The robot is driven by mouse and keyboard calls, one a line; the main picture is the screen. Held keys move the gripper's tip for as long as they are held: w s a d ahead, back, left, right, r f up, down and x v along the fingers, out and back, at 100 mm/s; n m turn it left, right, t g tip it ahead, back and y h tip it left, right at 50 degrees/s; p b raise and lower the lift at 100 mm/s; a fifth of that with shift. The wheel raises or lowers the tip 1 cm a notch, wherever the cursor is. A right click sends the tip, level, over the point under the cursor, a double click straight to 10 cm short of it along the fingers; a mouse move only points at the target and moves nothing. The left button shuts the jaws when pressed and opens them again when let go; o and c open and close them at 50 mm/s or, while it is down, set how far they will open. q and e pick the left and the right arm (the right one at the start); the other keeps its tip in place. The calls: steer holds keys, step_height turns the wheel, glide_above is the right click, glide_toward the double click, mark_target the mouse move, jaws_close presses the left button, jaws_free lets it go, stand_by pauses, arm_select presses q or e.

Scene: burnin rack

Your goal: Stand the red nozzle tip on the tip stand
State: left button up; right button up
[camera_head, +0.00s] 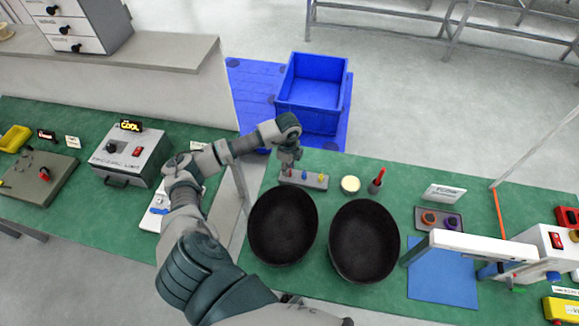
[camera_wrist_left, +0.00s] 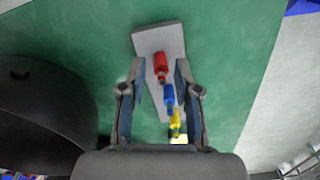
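The red nozzle tip (camera_wrist_left: 161,68) stands at one end of a light grey block, which looks like the tip stand (camera_wrist_left: 171,38). A blue tip (camera_wrist_left: 168,95) and a yellow tip (camera_wrist_left: 175,124) are in line with it. In the head view the grey block (camera_head: 316,183) lies near the table's back edge, with the blue tip (camera_head: 305,175) and yellow tip (camera_head: 320,177). My left gripper (camera_head: 288,163) is above its left end. In the wrist view its open fingers (camera_wrist_left: 159,68) are either side of the red tip, with gaps visible. My right gripper is not in view.
Two black bowls (camera_head: 283,226) (camera_head: 364,241) stand in front of the block. A cream round pot (camera_head: 350,185) and a dark cone with a red top (camera_head: 377,182) are to its right. A blue crate (camera_head: 313,88) is beyond the table.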

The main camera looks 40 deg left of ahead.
arm_select(q)
steer(key=shift+a+f, duration=0.1)
steer(key=shift+a, duration=0.35)
step_height(320, 180, up, 12)
steer(key=shift+p, duration=0.3)
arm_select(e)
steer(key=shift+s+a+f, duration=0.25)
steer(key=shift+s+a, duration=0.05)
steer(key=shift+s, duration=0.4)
arm_select(q)
steer(key=shift+d+r, duration=0.2)
steer(key=shift+d, duration=0.15)
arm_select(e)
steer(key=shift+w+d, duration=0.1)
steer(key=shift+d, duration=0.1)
